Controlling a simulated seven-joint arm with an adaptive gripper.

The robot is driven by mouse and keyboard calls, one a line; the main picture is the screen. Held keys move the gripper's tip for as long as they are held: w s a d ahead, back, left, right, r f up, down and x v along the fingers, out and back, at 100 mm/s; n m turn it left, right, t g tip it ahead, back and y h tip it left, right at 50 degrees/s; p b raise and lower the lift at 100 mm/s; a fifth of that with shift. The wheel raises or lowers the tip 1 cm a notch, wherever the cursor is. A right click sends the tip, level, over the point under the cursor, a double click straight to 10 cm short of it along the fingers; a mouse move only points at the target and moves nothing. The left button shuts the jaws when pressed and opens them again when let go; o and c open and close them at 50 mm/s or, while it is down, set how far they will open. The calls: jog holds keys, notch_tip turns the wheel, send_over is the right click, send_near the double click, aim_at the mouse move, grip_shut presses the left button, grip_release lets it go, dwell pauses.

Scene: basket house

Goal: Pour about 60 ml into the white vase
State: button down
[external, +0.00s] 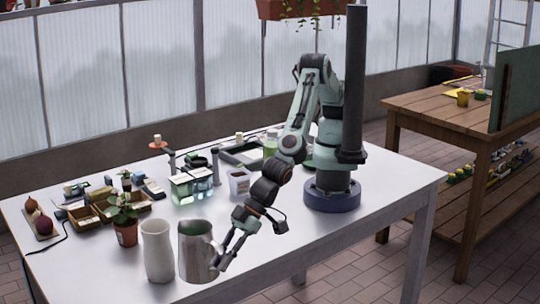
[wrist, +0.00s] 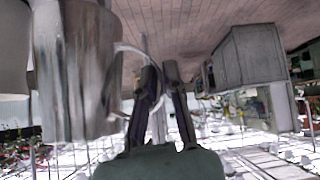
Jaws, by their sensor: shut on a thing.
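The white vase (external: 158,252) stands upright at the front edge of the table. A metal pitcher (external: 197,255) is just to its right in the external view, nearly upright. I cannot tell whether its base touches the table. My gripper (external: 222,262) is at the pitcher's right side, shut on its handle. In the wrist view my gripper's fingers (wrist: 161,72) meet the curved handle (wrist: 142,52), beside the shiny pitcher body (wrist: 78,70). A pale surface, apparently the vase (wrist: 12,50), shows at the left edge there. The liquid inside the pitcher cannot be made out.
A potted plant (external: 125,228) stands close behind the vase. Wooden trays (external: 85,218), glass jars (external: 192,188) and a white pot (external: 239,184) sit farther back. The table (external: 330,235) is clear to the right of my gripper.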

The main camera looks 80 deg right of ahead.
notch_tip(320, 180, down, 2)
jog(key=shift+f, duration=0.15)
jog(key=shift+w, duration=0.1)
jog(key=shift+w+d+r+g+y, duration=0.2)
jog(key=shift+r+g+y, duration=0.1)
jog(key=shift+r, duration=0.2)
jog(key=shift+w+d+r+g+y, duration=0.1)
jog(key=shift+w+r+g+y, duration=0.15)
jog(key=shift+r, duration=0.2)
jog(key=w+d+r+m+g+y, duration=0.2)
jog(key=w+r+g+y, duration=0.1)
jog(key=r, duration=0.2)
jog(key=w+d+r+m+g+y, duration=0.3)
jog(key=w+r, duration=0.1)
jog(key=r, duration=0.2)
jog(key=shift+w+d+r+m, duration=0.15)
jog(key=shift+d+m, duration=0.1)
jog(key=shift+m, duration=0.05)
jog(key=shift+w+d+r+m+g+y+b, duration=0.3)
jog(key=shift+w+r+y, duration=0.1)
jog(key=shift+r+y, duration=0.15)
jog(key=shift+w+d+r, duration=0.1)
jog(key=shift+w+d, duration=0.05)
jog(key=shift+w, duration=0.05)
